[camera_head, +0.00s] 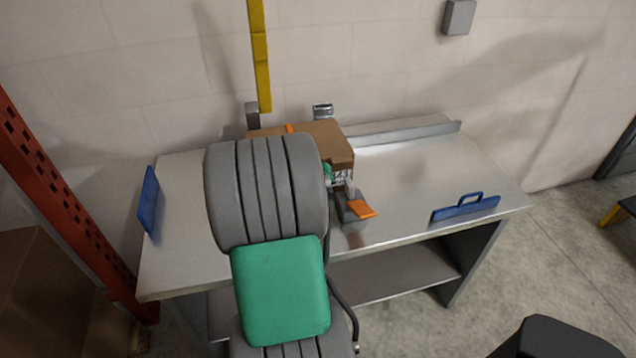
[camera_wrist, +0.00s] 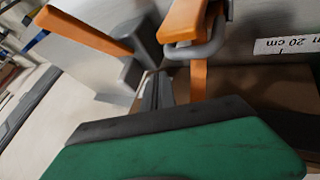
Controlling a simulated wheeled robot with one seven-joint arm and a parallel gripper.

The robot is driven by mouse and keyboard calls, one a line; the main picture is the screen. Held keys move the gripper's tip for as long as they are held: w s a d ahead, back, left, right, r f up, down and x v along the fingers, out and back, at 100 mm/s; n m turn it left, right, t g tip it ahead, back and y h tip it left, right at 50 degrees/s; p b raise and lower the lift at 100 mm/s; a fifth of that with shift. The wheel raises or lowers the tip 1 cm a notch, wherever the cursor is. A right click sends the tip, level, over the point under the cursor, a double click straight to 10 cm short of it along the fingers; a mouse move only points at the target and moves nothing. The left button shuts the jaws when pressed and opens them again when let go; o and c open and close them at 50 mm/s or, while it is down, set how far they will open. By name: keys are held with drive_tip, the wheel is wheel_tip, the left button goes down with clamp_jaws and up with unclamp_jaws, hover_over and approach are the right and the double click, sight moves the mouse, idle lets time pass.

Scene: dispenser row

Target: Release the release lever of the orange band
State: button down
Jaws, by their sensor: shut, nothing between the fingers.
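A brown cardboard box (camera_head: 325,137) sits on the grey metal table with an orange band (camera_head: 289,128) on its top. In the wrist view the orange band (camera_wrist: 198,80) runs down the box from a grey bent loop and an orange piece (camera_wrist: 183,20). An orange lever-like bar (camera_wrist: 85,28) sticks out from a grey block to the left; in the head view the orange bar (camera_head: 362,209) is at the box's front right. My gripper (camera_wrist: 158,92) is shut and empty, close to the box and the band, apart from the orange bar. My arm hides part of the box.
Blue handled plates stand at the table's left edge (camera_head: 149,199) and front right (camera_head: 466,207). A yellow post (camera_head: 260,60) hangs behind the box. A low metal rail (camera_head: 405,133) runs along the back.

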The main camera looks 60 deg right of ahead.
sight(346, 183)
drive_tip(key=s+d, duration=0.2)
drive_tip(key=shift+s+d+r+p, duration=0.3)
drive_tip(key=shift+s+r+p, duration=0.05)
drive_tip(key=shift+s, duration=0.05)
drive_tip(key=shift+s+d+r+t+y, duration=0.25)
drive_tip(key=shift+t+y, duration=0.05)
drive_tip(key=shift+y, duration=0.1)
drive_tip(key=shift+s+d+r+m+t+y+p, duration=0.15)
drive_tip(key=shift+s+d+m+t+y+p, duration=0.05)
drive_tip(key=shift+m+t+y+p, duration=0.15)
drive_tip(key=shift+s+d+r+t+y, duration=0.1)
drive_tip(key=shift+s+d+t+y, duration=0.15)
drive_tip(key=shift+y, duration=0.1)
drive_tip(key=shift+r, duration=0.1)
drive_tip(key=shift+r+p, duration=0.35)
drive_tip(key=shift+r, duration=0.4)
